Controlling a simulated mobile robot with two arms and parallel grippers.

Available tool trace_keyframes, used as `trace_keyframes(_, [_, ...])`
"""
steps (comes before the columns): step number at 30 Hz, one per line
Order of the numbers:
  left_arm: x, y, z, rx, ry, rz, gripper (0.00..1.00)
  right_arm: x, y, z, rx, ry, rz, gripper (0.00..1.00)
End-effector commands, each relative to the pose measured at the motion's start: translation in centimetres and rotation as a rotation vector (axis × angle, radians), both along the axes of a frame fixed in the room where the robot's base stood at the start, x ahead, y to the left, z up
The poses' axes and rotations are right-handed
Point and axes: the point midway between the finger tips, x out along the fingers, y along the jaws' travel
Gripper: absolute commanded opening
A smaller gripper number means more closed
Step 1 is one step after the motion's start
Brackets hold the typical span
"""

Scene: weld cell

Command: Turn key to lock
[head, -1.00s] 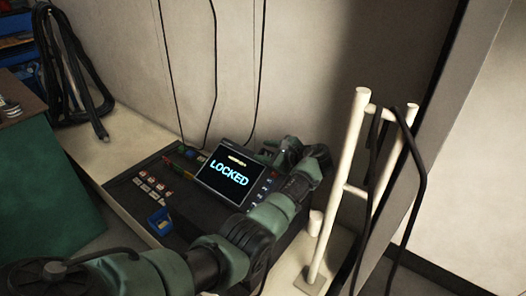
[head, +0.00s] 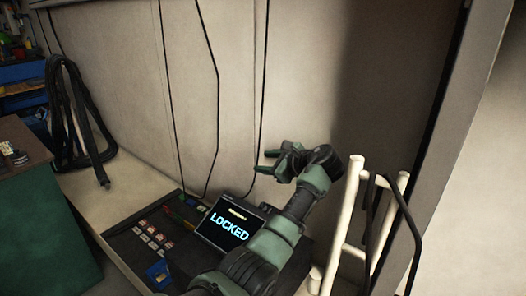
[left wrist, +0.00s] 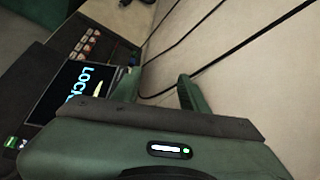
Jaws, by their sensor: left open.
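The control panel's screen (head: 226,226) reads LOCKED in blue letters, with a small yellow line above. It also shows, tilted, in the left wrist view (left wrist: 62,92). The dark panel (head: 122,240) under it carries several white-and-red buttons. My left gripper (head: 264,161) is open and empty, raised behind and above the screen, near the wall. Its two spread green fingers show in the left wrist view (left wrist: 158,86), with nothing between them. I cannot make out the key; my left arm hides the panel's right part. My right gripper is not in view.
A white tubular rack (head: 347,225) with black cables stands right of my arm. Black cables hang down the wall (head: 300,80); a coiled black hose (head: 75,115) hangs at left. The bench left of the panel is clear.

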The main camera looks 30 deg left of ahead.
Motion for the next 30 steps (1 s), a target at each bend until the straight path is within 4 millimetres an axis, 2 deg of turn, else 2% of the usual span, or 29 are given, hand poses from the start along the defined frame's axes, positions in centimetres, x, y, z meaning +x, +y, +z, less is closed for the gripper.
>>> trace_keyframes(3, [0.0,0.0,1.8,0.0,-0.002,0.001,0.44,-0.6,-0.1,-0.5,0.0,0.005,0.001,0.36])
trace_keyframes(7, [0.0,0.1,2.7,0.001,-0.001,0.001,0.44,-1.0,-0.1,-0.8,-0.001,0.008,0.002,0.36])
trace_keyframes(24, [0.0,0.1,2.8,0.0,0.0,0.001,0.44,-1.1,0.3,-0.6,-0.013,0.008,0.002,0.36])
trace_keyframes(27, [-0.4,-0.1,1.6,-0.019,-0.014,0.003,0.44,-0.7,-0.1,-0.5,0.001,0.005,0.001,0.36])
trace_keyframes(29, [-1.0,-0.4,-0.3,-0.053,-0.039,0.007,0.44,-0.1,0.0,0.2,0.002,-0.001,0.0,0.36])
trace_keyframes(30, [-1.6,-0.7,-2.0,-0.087,-0.065,0.011,0.44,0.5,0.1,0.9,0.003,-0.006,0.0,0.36])
